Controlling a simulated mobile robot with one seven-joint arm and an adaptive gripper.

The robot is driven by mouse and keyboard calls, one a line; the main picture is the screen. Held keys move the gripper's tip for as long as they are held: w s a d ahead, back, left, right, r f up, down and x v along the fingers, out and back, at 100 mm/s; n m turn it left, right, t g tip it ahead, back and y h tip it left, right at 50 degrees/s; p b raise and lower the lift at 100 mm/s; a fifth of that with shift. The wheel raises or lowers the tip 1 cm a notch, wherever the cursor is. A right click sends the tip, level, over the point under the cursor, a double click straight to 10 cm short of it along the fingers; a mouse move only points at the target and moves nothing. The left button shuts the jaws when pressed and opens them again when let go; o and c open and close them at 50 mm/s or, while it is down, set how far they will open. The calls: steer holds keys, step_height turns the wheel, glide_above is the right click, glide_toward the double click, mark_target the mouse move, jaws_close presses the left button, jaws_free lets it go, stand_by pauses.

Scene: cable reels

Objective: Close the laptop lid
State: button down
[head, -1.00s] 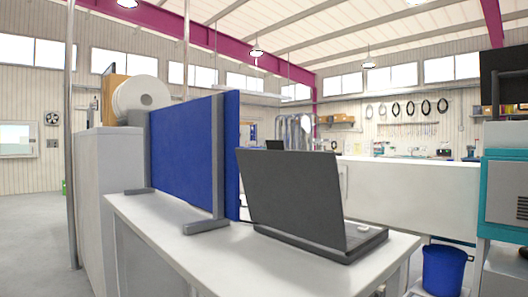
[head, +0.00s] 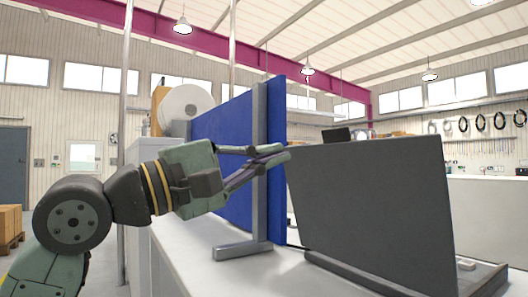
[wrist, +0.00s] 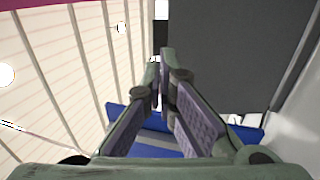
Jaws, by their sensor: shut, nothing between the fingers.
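The dark grey laptop (head: 375,200) stands open on the white desk, with the back of its raised lid towards the head camera. A small part of its keyboard side shows at the lower right; the rest is hidden behind the lid. My gripper (head: 284,153) is shut and empty, beside the lid's upper left corner in the head view. I cannot tell whether it touches the lid. In the wrist view the closed fingertips (wrist: 163,62) point along the edge of the dark lid (wrist: 235,50).
A blue partition (head: 228,140) on a grey metal foot (head: 242,250) stands on the white desk (head: 200,240) close behind my gripper. A white reel (head: 186,108) stands beyond it. A metal pole (head: 126,130) rises at the left. Bare desk shows in front of the partition.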

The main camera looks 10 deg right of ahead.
mark_target(334, 135)
steer(key=p+x, duration=0.3)
steer(key=x, duration=0.8)
